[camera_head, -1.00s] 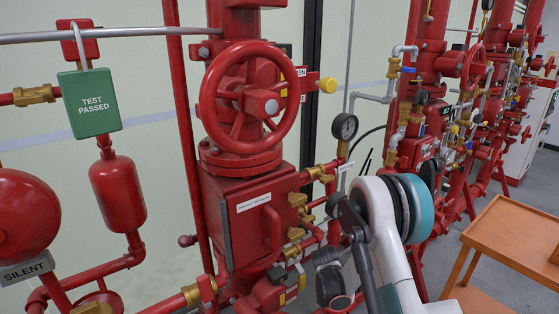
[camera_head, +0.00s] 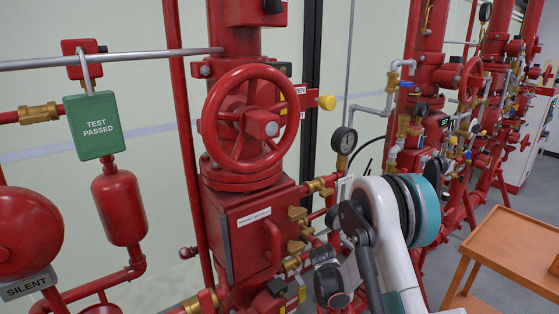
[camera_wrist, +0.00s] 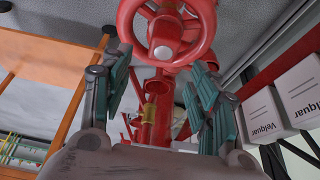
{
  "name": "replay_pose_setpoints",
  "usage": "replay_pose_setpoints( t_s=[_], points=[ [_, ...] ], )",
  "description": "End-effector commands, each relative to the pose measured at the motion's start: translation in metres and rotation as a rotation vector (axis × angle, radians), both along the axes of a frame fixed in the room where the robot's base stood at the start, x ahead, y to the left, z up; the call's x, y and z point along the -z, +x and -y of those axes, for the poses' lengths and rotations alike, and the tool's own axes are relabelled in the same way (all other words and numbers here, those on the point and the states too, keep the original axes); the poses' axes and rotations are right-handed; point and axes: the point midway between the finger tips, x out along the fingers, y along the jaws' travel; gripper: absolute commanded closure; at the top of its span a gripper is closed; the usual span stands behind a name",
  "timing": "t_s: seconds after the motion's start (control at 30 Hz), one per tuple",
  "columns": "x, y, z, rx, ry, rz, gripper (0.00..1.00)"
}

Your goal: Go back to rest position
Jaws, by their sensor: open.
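My gripper (camera_wrist: 158,90) is open and empty in the wrist view, with its teal and grey fingers apart. A red handwheel (camera_wrist: 199,40) and red pipework show beyond and between the fingers, with a brass fitting (camera_wrist: 150,112) lower down. In the head view my white and teal arm is at the lower right, in front of the red valve station; my fingers cannot be made out there. The large red handwheel (camera_head: 210,122) sits above a red valve box (camera_head: 244,237).
A pressure gauge (camera_head: 344,140) and brass valves stand close behind my arm. White boxes (camera_wrist: 264,113) show in the wrist view.

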Motion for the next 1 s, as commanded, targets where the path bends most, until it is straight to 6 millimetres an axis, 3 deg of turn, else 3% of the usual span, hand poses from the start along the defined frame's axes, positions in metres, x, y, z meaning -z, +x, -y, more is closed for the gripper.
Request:
replay_pose_setpoints(
  t_s=[0.17,0.47,0.57,0.67,1.0],
  points=[
    [-0.023,0.000,0.000,0.000,0.000,0.000,0.45],
    [-0.024,0.000,0.000,-0.001,0.000,0.000,0.45],
    [-0.033,0.000,0.000,-0.011,0.002,0.001,0.45],
    [-0.056,-0.002,0.000,-0.040,0.005,0.003,0.45],
    [-0.174,-0.031,0.002,-0.212,0.020,0.020,0.45]
  ],
)
